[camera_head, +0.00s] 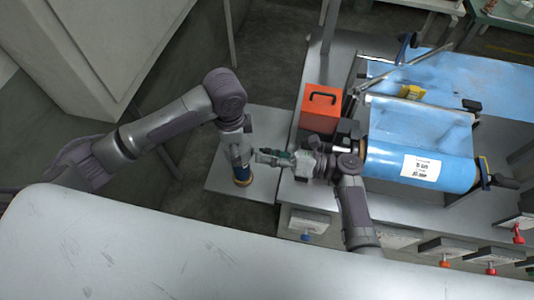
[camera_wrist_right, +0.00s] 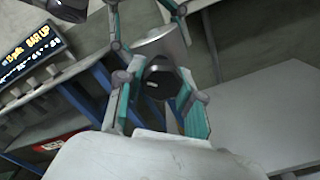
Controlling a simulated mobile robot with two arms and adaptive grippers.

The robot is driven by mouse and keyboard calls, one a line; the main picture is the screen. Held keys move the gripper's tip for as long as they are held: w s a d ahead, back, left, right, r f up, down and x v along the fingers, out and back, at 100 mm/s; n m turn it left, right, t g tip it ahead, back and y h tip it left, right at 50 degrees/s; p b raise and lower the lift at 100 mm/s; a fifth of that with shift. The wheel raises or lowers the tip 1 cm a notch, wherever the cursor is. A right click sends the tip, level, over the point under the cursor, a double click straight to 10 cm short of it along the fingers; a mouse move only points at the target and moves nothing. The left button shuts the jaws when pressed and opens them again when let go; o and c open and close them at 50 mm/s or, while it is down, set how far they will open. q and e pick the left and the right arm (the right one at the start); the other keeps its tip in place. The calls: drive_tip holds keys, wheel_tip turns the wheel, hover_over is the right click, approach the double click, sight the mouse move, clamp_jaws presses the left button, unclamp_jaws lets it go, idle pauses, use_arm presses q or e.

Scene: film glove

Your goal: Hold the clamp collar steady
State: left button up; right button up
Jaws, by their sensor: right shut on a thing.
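My right gripper (camera_head: 264,157) reaches left from the machine's side, and its tip is beside my left gripper (camera_head: 238,152). In the right wrist view, the teal-padded fingers of my right gripper (camera_wrist_right: 156,75) stand on both sides of a grey round part with a dark opening, which I take as the clamp collar (camera_wrist_right: 160,44). The gripper is shut on it. In the head view the collar is too small and covered to make out. My left gripper points down over a blue cylinder with a yellow lower rim (camera_head: 243,180). Its fingers are not clear.
An orange box with a black handle (camera_head: 322,110) stands behind my right gripper. A large blue film roll (camera_head: 420,150) with a white label lies to the right. A grey bench (camera_head: 264,182) is below the grippers. A lit display (camera_wrist_right: 30,58) shows in the wrist view.

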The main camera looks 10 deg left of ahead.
use_arm(q)
drive_tip(key=shift+a, duration=0.2)
use_arm(e)
drive_tip(key=m, duration=0.5)
drive_tip(key=shift+d+f+m, duration=0.15)
drive_tip(key=shift+d+m, duration=0.1)
drive_tip(key=shift+m, duration=0.15)
use_arm(q)
drive_tip(key=shift+w, duration=0.1)
use_arm(e)
drive_tip(key=shift+s+m, duration=0.1)
drive_tip(key=shift+m, duration=2)
drive_tip(key=o, duration=0.9)
drive_tip(key=shift+c, duration=0.2)
drive_tip(key=shift+o, duration=1.3)
use_arm(q)
drive_tip(key=shift+d, duration=0.1)
use_arm(e)
drive_tip(key=shift+o, duration=0.3)
drive_tip(key=shift+r, duration=0.2)
